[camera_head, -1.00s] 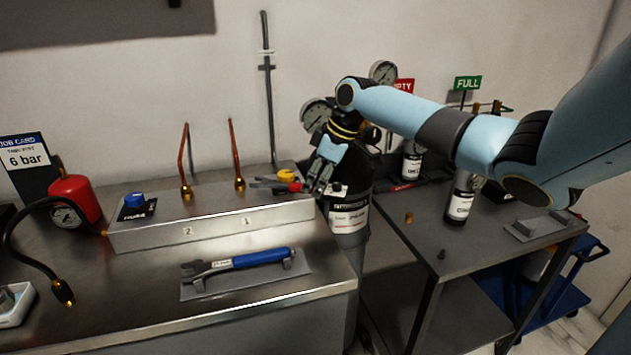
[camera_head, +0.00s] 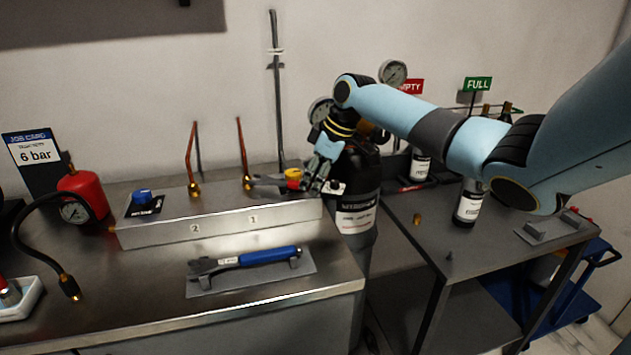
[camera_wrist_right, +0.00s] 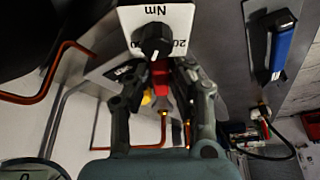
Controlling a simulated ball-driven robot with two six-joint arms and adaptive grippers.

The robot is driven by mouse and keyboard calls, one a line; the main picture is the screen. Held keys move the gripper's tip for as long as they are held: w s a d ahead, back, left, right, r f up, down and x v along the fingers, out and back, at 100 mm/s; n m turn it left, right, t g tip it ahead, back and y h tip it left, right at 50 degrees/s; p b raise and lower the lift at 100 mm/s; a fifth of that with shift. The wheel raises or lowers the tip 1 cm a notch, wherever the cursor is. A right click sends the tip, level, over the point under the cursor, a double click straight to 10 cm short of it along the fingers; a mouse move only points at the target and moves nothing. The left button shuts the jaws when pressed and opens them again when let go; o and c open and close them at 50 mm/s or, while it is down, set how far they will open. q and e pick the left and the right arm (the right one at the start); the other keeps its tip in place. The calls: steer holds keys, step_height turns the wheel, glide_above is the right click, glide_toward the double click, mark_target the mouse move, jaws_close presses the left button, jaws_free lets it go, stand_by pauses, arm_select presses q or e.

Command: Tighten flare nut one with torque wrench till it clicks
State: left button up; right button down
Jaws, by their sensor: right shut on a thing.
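Flare nut one (camera_head: 248,183) is the brass nut at the foot of the copper pipe behind the mark 1 on the steel block (camera_head: 170,233). My right gripper (camera_head: 322,172) is shut on the torque wrench (camera_head: 268,181), which lies level above the block's right part. The wrench's dark head points left and reaches the nut; I cannot tell whether it is seated around it. In the right wrist view the red handle (camera_wrist_right: 160,72) shows between the fingers, with a white Nm plate and black knob (camera_wrist_right: 153,42) at its end. My left gripper is out of view.
A blue-handled wrench (camera_head: 268,256) lies on a grey holder in front of the block. Flare nut two (camera_head: 194,189) and a blue knob (camera_head: 141,195) stand to the left. A dark cylinder (camera_head: 358,190) stands right of the bench. The front bench surface is mostly clear.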

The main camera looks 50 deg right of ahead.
steer(key=shift+r+p, duration=0.1)
steer(key=shift+p, duration=0.5)
stand_by(0.7)
steer(key=shift+w+a+b, duration=0.2)
steer(key=shift+w+a, duration=0.05)
steer(key=shift+w, duration=0.25)
steer(key=shift+w+a+b, duration=0.2)
steer(key=shift+w, duration=0.25)
stand_by(0.6)
steer(key=c, duration=1.9)
jaws_free()
jaws_close()
steer(key=shift+s+a+m+p, duration=0.3)
steer(key=shift+a+m+p, duration=0.45)
steer(key=shift+p, duration=0.85)
steer(key=shift+s+a+m+h+p, duration=0.2)
steer(key=shift+a+m+h+p, duration=0.45)
steer(key=shift+p, duration=0.7)
steer(key=shift+s+a+m+p, duration=0.25)
steer(key=shift+a+m+p, duration=0.55)
steer(key=shift+a+p, duration=0.85)
